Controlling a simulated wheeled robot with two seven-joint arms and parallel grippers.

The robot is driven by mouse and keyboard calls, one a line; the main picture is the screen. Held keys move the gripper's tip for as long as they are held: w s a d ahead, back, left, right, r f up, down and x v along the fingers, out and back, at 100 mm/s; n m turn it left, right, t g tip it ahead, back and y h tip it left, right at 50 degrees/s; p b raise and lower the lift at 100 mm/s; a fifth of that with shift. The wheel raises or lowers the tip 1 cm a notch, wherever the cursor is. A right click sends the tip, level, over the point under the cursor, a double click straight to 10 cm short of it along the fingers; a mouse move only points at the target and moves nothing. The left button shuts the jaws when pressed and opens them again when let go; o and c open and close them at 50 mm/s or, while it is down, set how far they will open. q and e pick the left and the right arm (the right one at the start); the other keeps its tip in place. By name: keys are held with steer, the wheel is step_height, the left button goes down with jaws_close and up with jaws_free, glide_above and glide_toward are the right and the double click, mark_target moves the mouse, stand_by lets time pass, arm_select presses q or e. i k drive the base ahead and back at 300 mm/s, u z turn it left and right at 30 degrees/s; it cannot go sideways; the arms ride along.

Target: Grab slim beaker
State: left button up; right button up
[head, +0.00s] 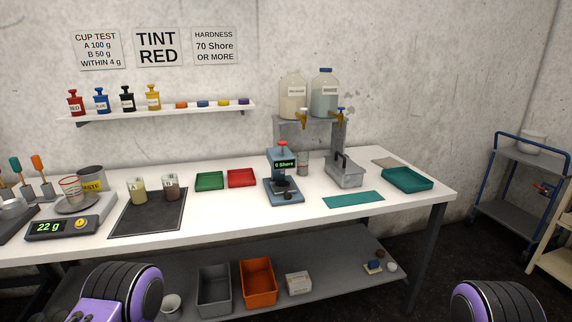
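A slim clear beaker (303,163) stands upright on the white table, behind and right of the hardness tester and under the dispensing taps. A second clear beaker with red marks (71,188) stands on the scale at the left, which reads 22 g. I cannot tell for sure which one the task names; the one near the tester looks narrow. Purple and black parts of my arms show at the bottom left and bottom right, well in front of the table.
The hardness tester (283,180) reads 0 Shore. A metal tray with a handle (344,175) is close right of the slim beaker. Two jugs stand on a rack (338,142) behind. Cups A (138,191) and B (170,187) stand on a dark mat (150,222). The front middle table is clear.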

mark_target(302, 155)
steer(key=u, duration=0.35)
steer(key=i, duration=0.9)
steer(key=u, duration=0.05)
